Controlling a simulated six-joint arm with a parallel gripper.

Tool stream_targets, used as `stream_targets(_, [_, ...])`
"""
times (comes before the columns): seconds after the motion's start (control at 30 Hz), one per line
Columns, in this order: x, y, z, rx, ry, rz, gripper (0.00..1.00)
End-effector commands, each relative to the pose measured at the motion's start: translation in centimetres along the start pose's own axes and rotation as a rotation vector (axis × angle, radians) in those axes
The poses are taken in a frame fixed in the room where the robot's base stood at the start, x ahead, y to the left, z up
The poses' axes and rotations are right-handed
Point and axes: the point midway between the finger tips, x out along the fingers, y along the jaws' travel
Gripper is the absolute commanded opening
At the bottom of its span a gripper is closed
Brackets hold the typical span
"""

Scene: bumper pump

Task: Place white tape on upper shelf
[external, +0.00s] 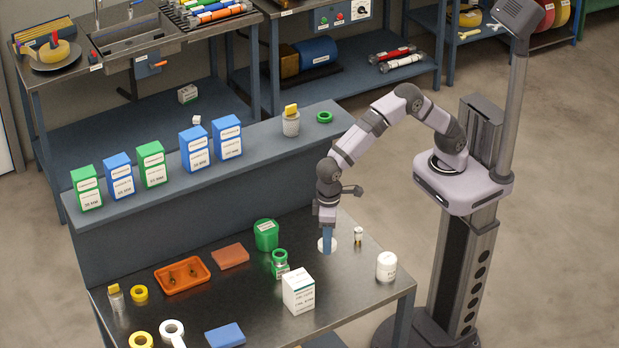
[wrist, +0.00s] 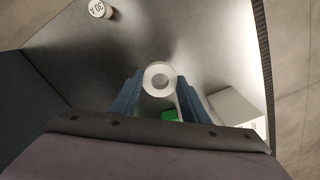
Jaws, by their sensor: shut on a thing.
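My gripper (external: 328,236) points down over the right part of the dark table (external: 235,300), its blue fingers shut on a white tape roll (external: 321,245). In the wrist view the white tape roll (wrist: 149,77) sits between the fingertips with its hole facing the camera. The roll is at or just above the tabletop; I cannot tell whether it touches. The upper shelf (external: 267,150) runs along the table's back, higher than the tabletop.
The shelf carries green and blue boxes (external: 195,150), a yellow-capped jar (external: 291,124) and a green tape roll (external: 325,117). Bare shelf lies between boxes and jar.

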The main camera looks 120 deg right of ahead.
Motion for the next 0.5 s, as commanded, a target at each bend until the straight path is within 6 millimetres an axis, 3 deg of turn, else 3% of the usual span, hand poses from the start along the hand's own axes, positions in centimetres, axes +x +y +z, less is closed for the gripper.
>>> stream_targets(0.2, [2.3,0.0,0.0,-0.001,0.0,0.0,0.2])
stream_targets(0.5, [3.6,0.0,0.1,-0.001,-0.002,0.002,0.2])
